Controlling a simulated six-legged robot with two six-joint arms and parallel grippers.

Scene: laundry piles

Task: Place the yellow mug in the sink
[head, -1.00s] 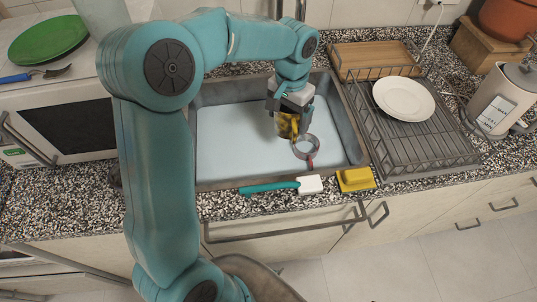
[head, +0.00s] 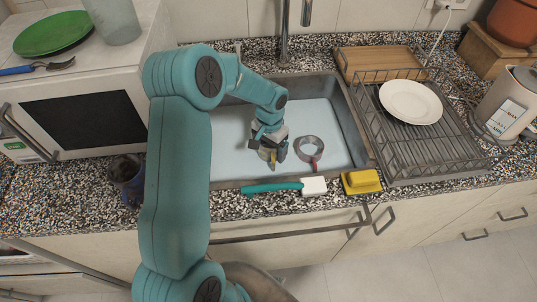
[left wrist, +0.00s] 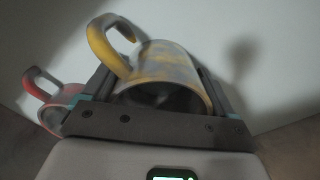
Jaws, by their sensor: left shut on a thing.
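The yellow mug (left wrist: 165,68) is between the fingers of my left gripper (head: 271,153), with its curved handle to the upper left in the left wrist view. In the head view only a small yellow part of the mug (head: 273,161) shows; the gripper hides most of it. The gripper is shut on the mug and is inside the outline of the grey sink (head: 352,118), near its front side. I cannot tell whether the mug touches the sink's bottom. My right gripper is not in view.
A grey mug with a red handle (head: 309,147) is in the sink, just right of my gripper. A teal brush (head: 272,187) and a yellow sponge (head: 361,181) lie along the front edge. A dish rack (head: 432,150) with a plate (head: 411,102) stands right; a dark mug (head: 127,175) stands left.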

